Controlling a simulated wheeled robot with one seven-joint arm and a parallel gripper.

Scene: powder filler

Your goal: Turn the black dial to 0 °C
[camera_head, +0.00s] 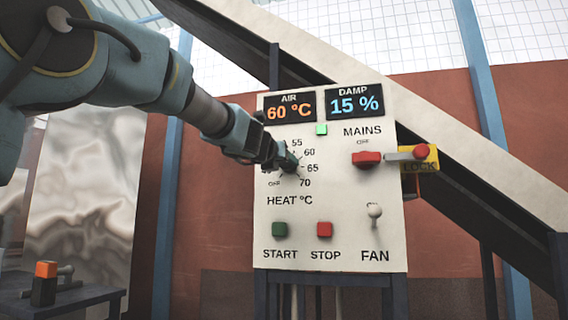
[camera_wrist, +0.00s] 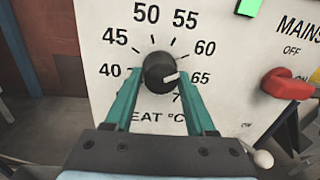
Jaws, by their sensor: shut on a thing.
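The black dial (camera_wrist: 158,68) is a round knob with a white pointer mark on a white panel. In the wrist view its mark points right, about at the 65. Numbers from 40 to 70 run around it; the 70 is partly covered by a finger. No 0 shows on the visible scale; the head view shows an OFF label (camera_head: 274,183) at its lower left. My gripper (camera_wrist: 160,76) has its two teal fingers shut on the dial, one on each side. In the head view my gripper (camera_head: 287,160) hides most of the dial.
The panel (camera_head: 340,250) also carries a red MAINS switch (camera_head: 366,158), a yellow LOCK tag (camera_head: 426,158), a FAN toggle (camera_head: 375,211), and green START (camera_head: 280,229) and red STOP (camera_head: 325,229) buttons. The AIR display (camera_head: 289,109) reads 60 °C. A sloping beam passes behind.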

